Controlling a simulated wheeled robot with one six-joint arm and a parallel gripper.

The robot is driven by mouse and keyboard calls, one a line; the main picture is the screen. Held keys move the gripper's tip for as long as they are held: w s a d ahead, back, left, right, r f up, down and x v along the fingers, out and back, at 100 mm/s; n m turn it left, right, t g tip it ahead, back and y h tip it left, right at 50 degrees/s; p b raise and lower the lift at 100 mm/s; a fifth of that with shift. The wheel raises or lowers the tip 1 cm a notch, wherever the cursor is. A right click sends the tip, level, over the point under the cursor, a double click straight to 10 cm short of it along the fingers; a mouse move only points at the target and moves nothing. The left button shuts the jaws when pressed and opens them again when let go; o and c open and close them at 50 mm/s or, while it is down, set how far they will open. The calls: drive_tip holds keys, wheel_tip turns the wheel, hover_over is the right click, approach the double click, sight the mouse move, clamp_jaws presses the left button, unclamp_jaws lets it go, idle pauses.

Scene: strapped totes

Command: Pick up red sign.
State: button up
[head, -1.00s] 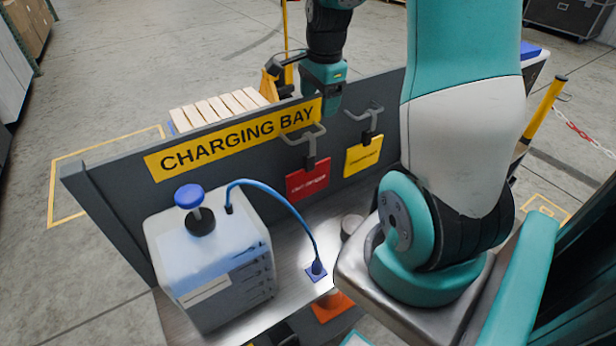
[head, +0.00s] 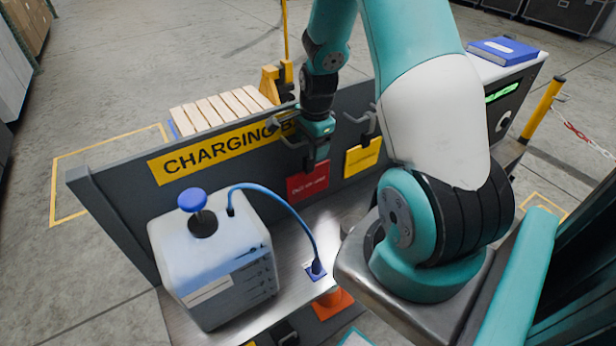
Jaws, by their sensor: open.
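The red sign (head: 307,184) hangs on the grey panel below a hook, with pale lettering on its face. A yellow sign (head: 362,157) hangs from another hook just to its right. My gripper (head: 313,150) is in front of the panel, right above the red sign, and covers part of its hook. The jaws are open and small in this view. I cannot tell whether they touch the sign's dark top clip.
A white box with a blue knob (head: 208,255) stands on the bench at left, with a blue cable (head: 285,200) running to a blue socket. The grey panel (head: 115,200) stands upright behind. A blue book (head: 503,50) lies at the far right.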

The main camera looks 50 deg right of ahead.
drive_tip(key=c, duration=1.3)
drive_tip(key=shift+r, duration=0.1)
